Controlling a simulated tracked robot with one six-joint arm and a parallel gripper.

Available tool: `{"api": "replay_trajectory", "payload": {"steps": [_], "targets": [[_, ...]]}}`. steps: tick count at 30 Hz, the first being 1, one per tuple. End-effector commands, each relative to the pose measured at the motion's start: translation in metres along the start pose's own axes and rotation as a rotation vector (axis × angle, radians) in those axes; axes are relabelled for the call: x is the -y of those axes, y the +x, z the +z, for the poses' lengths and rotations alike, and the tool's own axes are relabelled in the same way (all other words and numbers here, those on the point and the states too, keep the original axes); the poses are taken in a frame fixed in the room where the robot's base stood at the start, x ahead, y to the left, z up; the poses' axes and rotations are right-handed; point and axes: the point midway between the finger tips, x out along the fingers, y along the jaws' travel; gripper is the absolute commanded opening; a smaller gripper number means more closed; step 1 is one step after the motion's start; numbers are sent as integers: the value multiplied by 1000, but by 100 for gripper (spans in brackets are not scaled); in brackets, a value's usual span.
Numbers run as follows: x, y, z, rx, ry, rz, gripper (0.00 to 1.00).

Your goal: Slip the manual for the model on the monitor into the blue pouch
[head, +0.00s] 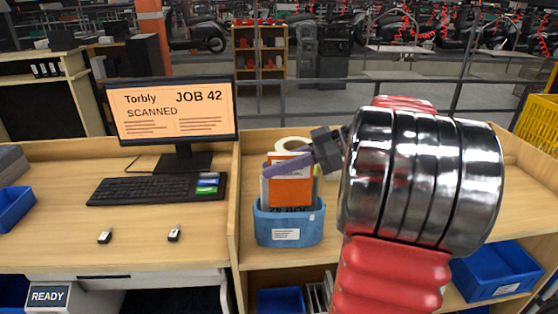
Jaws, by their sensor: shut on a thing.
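The monitor (175,112) reads "Torbly", "JOB 42" and "SCANNED". My gripper (270,168) comes in from the right and is shut on the top of an orange and white manual (290,188). The manual is upright, with its lower end behind the front rim of the blue pouch (268,229). Dark lettering near the rim is partly covered, and I cannot read the title. The pouch stands on the wooden bench and has a white label on its front. How deep the manual sits in it is hidden.
A pale round roll (293,145) is behind the manual. A keyboard (155,189), small cards (207,184) and two small devices (174,233) lie on the left desk. A wooden divider (234,200) separates desk and bench. Blue bins (497,272) sit below right. My arm hides much of the bench.

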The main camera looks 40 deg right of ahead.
Motion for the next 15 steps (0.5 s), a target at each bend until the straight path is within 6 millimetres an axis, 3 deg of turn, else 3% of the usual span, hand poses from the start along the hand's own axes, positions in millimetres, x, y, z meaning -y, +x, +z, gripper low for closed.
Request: {"api": "replay_trajectory", "payload": {"steps": [15], "targets": [[0,12,27,-1,1,-2,0]]}}
